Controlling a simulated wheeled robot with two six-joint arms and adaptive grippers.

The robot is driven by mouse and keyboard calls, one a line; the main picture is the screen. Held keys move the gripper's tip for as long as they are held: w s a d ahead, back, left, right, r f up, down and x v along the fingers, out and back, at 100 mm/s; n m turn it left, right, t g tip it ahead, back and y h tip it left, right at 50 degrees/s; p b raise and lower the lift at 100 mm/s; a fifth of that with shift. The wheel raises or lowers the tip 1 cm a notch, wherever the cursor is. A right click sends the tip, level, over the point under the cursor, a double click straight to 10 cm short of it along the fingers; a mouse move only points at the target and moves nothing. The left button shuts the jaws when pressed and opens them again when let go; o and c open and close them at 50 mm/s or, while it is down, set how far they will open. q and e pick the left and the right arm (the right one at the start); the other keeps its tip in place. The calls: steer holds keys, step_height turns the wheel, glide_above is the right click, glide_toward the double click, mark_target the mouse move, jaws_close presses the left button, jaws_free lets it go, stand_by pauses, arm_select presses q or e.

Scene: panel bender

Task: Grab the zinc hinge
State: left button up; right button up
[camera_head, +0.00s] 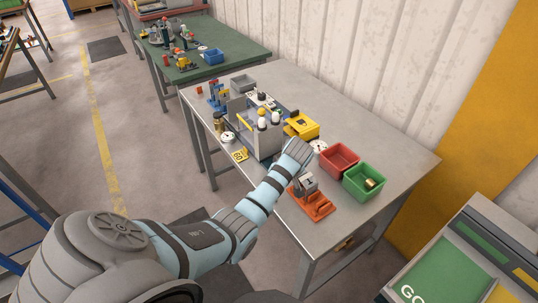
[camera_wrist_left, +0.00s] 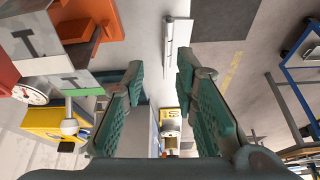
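I cannot pick out the zinc hinge with certainty. A grey metal piece (camera_head: 306,183) sits on an orange fixture (camera_head: 318,206) near the front of the grey table, and may be it. In the left wrist view, grey plates with T-shaped marks (camera_wrist_left: 42,42) show at the upper left beside orange parts (camera_wrist_left: 110,18). My left gripper (camera_wrist_left: 158,82) is open, with nothing between its green-padded fingers. In the head view my left arm ends just behind the orange fixture, and its fingers are hidden. My right gripper is not in view.
A red bin (camera_head: 338,160) and a green bin (camera_head: 364,183) holding a brass-coloured part stand right of the fixture. A yellow box (camera_head: 302,127) and a grey machine (camera_head: 262,137) stand left. The table's right end (camera_head: 415,165) is clear.

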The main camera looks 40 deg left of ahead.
arm_select(q)
steer(key=x, duration=0.5)
steer(key=shift+s+a+b, duration=0.2)
steer(key=shift+s+b, duration=0.1)
steer(key=shift+b, duration=0.1)
jaws_close()
steer(key=shift+r, duration=0.15)
